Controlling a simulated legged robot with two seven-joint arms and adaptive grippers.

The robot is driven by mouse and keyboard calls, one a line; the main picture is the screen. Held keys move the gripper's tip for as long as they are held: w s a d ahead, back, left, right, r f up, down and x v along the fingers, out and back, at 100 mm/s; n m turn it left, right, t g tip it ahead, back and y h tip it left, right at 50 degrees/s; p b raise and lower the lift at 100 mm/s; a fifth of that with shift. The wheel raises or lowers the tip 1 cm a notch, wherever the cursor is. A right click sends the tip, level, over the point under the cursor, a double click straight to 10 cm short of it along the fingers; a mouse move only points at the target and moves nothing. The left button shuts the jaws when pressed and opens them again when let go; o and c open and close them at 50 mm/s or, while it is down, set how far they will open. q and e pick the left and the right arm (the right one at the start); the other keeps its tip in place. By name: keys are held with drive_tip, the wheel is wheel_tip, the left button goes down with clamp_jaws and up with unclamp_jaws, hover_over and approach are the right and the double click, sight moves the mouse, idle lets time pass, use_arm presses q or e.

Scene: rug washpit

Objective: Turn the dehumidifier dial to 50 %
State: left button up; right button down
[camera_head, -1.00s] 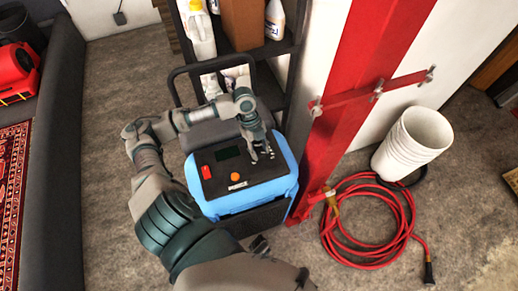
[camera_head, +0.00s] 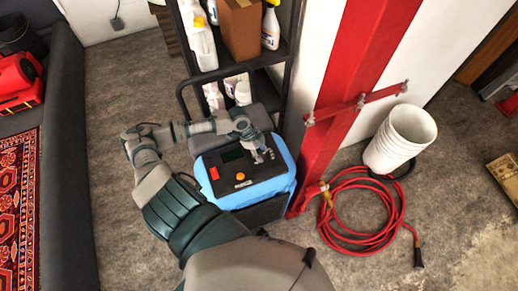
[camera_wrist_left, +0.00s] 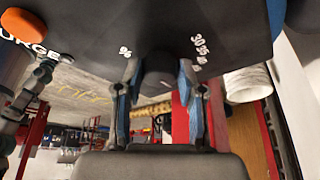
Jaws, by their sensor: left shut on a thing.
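The dehumidifier is a blue box (camera_head: 233,199) with a black top panel, standing on the floor. Its panel carries a dark display (camera_head: 232,155), a red switch (camera_head: 214,173) and an orange button (camera_head: 240,176). My left gripper (camera_head: 264,156) is at the right side of this panel, over the dial. In the left wrist view the left gripper (camera_wrist_left: 160,88) has its fingers on either side of the dark dial (camera_wrist_left: 158,78), shut on it. White numbers and a % sign are printed around the dial. The dial's pointer cannot be made out. My right gripper is not in view.
A dark shelf (camera_head: 270,82) with bottles and a box stands behind. A red post (camera_head: 340,100) rises close to the dehumidifier's right. A coiled red hose (camera_head: 345,240) and white buckets (camera_head: 400,138) are further right. A patterned rug (camera_head: 18,210) lies left.

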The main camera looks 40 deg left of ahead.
use_arm(q)
drive_tip(key=shift+w+r+n+p, duration=0.1)
drive_tip(key=shift+r+n+p, duration=0.25)
drive_tip(key=shift+p, duration=0.2)
drive_tip(key=shift+f+n+t+p, duration=0.15)
drive_tip(key=shift+n+t+p, duration=0.25)
drive_tip(key=shift+p, duration=0.1)
drive_tip(key=shift+w, duration=0.1)
drive_tip(key=o, duration=1)
drive_tip(key=shift+o, duration=0.6)
drive_tip(key=shift+f, duration=0.1)
